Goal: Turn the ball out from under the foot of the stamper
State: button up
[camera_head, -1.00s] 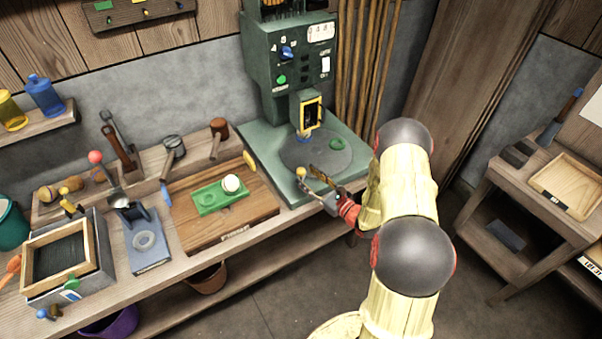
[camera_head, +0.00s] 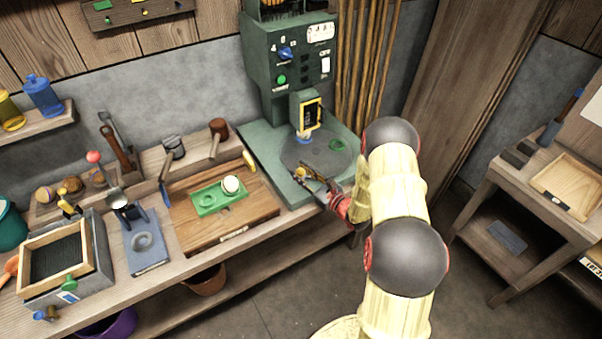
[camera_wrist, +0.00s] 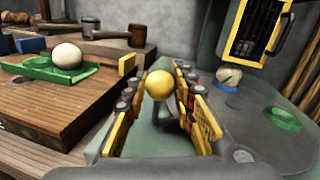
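The stamper (camera_head: 290,75) is a tall green machine with a round grey turntable (camera_head: 318,153) on its base. The pale ball (camera_wrist: 229,75) sits in a blue ring (camera_wrist: 223,87) on the turntable, below the yellow-framed head; the foot itself is not clear. An empty green ring (camera_wrist: 283,118) lies to its right on the turntable. A yellow ball knob (camera_wrist: 159,85) stands at the base's front left, also in the head view (camera_head: 300,172). My gripper (camera_head: 306,178) is open, its fingers on either side of the knob in the wrist view (camera_wrist: 160,76); contact is unclear.
A wooden board (camera_head: 245,213) left of the stamper holds a green tray (camera_head: 208,203) with another pale ball (camera_head: 231,184). Mallets and a framed box (camera_head: 55,255) stand further left. A small table (camera_head: 497,180) is at the right, with open floor before it.

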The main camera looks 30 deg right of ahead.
grip_shut()
jog(key=shift+s+d, duration=0.1)
dwell(0.5)
